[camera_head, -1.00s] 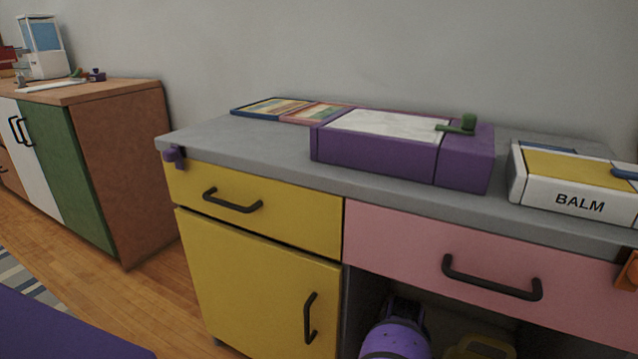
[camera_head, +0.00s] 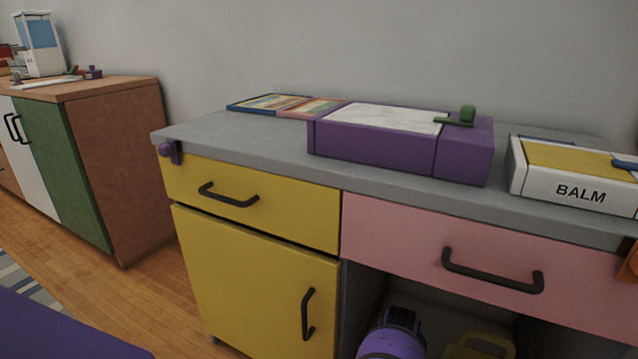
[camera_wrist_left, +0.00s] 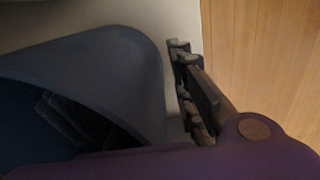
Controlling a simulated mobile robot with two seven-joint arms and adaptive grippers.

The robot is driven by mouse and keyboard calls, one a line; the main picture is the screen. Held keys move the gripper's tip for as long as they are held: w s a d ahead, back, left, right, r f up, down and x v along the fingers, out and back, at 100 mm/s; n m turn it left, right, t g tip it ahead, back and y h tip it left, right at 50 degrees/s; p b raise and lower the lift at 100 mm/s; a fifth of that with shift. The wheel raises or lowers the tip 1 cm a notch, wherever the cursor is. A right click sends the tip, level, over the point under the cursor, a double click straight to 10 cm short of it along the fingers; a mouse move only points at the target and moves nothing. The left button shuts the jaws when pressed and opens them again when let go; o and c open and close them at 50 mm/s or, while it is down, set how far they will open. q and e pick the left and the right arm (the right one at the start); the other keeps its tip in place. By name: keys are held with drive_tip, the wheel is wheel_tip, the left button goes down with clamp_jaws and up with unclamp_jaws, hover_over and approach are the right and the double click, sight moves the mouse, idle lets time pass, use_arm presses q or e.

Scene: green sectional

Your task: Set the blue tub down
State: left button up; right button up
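The dark blue tub (camera_wrist_left: 135,72) fills the left side of the left wrist view, its curved wall close to the camera. It does not show in the head view. My left gripper (camera_wrist_left: 128,105) has one dark jointed finger along the outer side of the tub wall. A dark finger-like part shows faintly inside the tub. The gripper appears shut on the wall, though the contact is mostly hidden. My right gripper is in neither view.
A grey counter (camera_head: 247,138) holds a purple box (camera_head: 370,147), a white BALM box (camera_head: 575,190) and flat colourful panels (camera_head: 285,105). Below are a yellow door (camera_head: 255,285) and an open niche with a purple item (camera_head: 393,342). Wooden floor (camera_head: 140,300) shows at left.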

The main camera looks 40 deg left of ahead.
use_arm(q)
drive_tip(key=shift+w+r, duration=0.1)
drive_tip(key=shift+r, duration=0.05)
drive_tip(key=shift+d+r, duration=0.1)
drive_tip(key=shift+r, duration=0.05)
drive_tip(key=r+p, duration=0.6)
drive_tip(key=r, duration=0.5)
drive_tip(key=shift+s+r+p, duration=0.15)
drive_tip(key=shift+s+p, duration=0.05)
drive_tip(key=shift+p, duration=0.15)
drive_tip(key=shift+r+p, duration=0.3)
drive_tip(key=shift+r, duration=0.2)
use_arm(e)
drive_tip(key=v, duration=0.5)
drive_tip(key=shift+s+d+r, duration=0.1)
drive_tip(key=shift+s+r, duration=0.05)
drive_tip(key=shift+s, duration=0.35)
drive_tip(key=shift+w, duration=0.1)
